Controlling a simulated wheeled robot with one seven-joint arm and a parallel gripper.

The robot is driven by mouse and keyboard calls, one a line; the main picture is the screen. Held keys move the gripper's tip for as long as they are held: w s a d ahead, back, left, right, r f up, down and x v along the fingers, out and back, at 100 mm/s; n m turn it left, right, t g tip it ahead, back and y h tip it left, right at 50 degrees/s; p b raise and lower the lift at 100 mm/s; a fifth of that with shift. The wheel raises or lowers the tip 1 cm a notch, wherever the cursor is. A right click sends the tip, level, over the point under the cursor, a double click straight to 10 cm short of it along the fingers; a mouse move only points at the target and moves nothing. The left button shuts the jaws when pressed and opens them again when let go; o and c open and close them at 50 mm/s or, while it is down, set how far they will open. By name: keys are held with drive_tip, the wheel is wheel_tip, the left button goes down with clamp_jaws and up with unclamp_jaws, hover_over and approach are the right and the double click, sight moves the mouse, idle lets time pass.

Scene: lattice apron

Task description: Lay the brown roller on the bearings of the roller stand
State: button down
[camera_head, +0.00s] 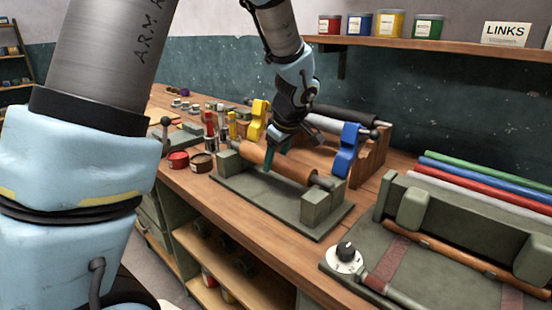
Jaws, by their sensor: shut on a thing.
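The brown roller (288,165) lies lengthwise over the green roller stand (258,203), between its left bearing block (228,161) and its right bearing block (316,206). Its right metal shaft end shows just above the right block. I cannot tell whether the shaft ends rest in the bearings or hang slightly over them. My gripper (274,154) comes down from above and is shut on the roller left of its middle. The far finger is mostly hidden by the roller and the gripper body.
Behind the stand are a yellow upright piece (257,119), a blue upright piece (347,150) and a wooden rack (371,157) with a black roller (340,115). A green fixture (440,240) stands right. A shelf (440,45) hangs above.

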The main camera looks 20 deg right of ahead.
drive_tip(key=shift+f, duration=0.35)
drive_tip(key=shift+c, duration=0.3)
unclamp_jaws()
drive_tip(key=b+v, duration=0.2)
drive_tip(key=v, duration=0.8)
drive_tip(key=shift+s+r+b, duration=0.15)
drive_tip(key=shift+r+b, duration=0.2)
drive_tip(key=shift+b, duration=0.05)
drive_tip(key=s+a+f+m+g, duration=0.1)
drive_tip(key=a+f, duration=0.3)
drive_tip(key=a, duration=0.5)
drive_tip(key=s+a+f+m+g, duration=0.1)
drive_tip(key=a+f+m, duration=0.3)
drive_tip(key=a, duration=0.6)
drive_tip(key=s+a+f+m+g, duration=0.1)
drive_tip(key=s+a+f+m, duration=0.1)
drive_tip(key=a+f, duration=0.3)
drive_tip(key=s+a, duration=0.1)
drive_tip(key=a, duration=0.3)
drive_tip(key=shift+s+a+f+h, duration=0.25)
drive_tip(key=shift+s+a+h, duration=0.05)
drive_tip(key=shift+a+h, duration=0.1)
